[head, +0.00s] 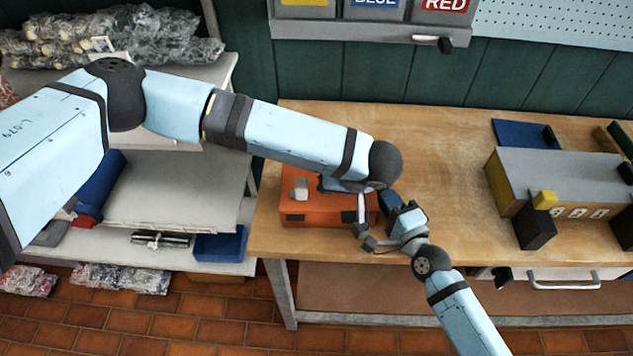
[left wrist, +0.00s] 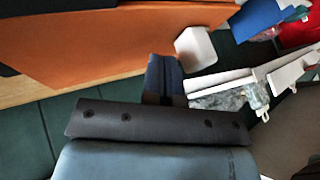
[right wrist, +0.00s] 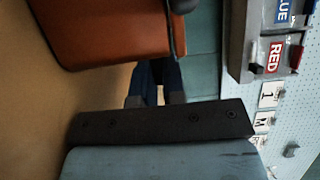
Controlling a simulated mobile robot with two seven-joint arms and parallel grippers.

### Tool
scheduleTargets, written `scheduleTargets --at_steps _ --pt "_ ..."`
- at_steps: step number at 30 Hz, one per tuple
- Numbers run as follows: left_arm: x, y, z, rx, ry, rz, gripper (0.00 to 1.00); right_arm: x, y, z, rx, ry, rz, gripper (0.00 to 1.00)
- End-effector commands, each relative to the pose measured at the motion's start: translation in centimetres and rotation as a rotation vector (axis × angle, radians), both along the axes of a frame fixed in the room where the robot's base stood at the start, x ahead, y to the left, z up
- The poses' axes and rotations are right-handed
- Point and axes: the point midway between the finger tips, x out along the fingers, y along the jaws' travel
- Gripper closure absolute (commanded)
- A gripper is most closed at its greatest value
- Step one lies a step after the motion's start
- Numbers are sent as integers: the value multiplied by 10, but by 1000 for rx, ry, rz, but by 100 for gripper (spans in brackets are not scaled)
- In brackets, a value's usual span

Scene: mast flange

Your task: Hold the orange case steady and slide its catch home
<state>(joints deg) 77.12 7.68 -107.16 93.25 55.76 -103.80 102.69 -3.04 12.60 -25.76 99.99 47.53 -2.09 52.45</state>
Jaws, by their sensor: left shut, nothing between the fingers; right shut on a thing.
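The orange case (head: 300,212) stands at the left end of the workbench, partly hidden by my left arm. Its small white catch (head: 300,189) is on top, toward the left; it also shows in the left wrist view (left wrist: 195,46). My left gripper (head: 326,183) is shut and empty, low over the case and just right of the catch. Whether it touches the catch is unclear. My right gripper (head: 388,199) is shut on the case's right side. In the right wrist view its fingers (right wrist: 155,73) meet the case (right wrist: 110,35); the exact grip spot is hidden.
The wooden workbench (head: 440,150) is clear behind the case. A grey-topped box (head: 560,170) and a blue tray (head: 520,133) stand at right. Labelled bins (head: 375,10) hang above the back. A shelf (head: 170,190) stands left of the bench.

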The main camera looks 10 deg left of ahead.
Motion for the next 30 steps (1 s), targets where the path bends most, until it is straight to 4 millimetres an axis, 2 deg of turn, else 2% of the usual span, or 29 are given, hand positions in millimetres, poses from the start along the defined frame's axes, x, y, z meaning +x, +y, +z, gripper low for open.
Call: scheduleTargets --at_steps 2,3,9,15,20,30 --pt "0 -20 0 -3 5 -2 100 0 0 1 2 -1 0 100" --pt "-4 -23 11 -4 2 -2 100 0 0 1 2 -1 0 100" --pt "-19 -45 48 -4 3 -4 100 0 1 1 2 -1 1 100" --pt "-28 -60 73 -2 -1 -3 100 0 1 1 2 -1 1 100" --pt "-32 -64 80 -1 0 -4 100 0 1 1 2 -1 1 100" --pt "-32 -65 80 -1 2 -2 100 0 1 1 2 -2 1 100"
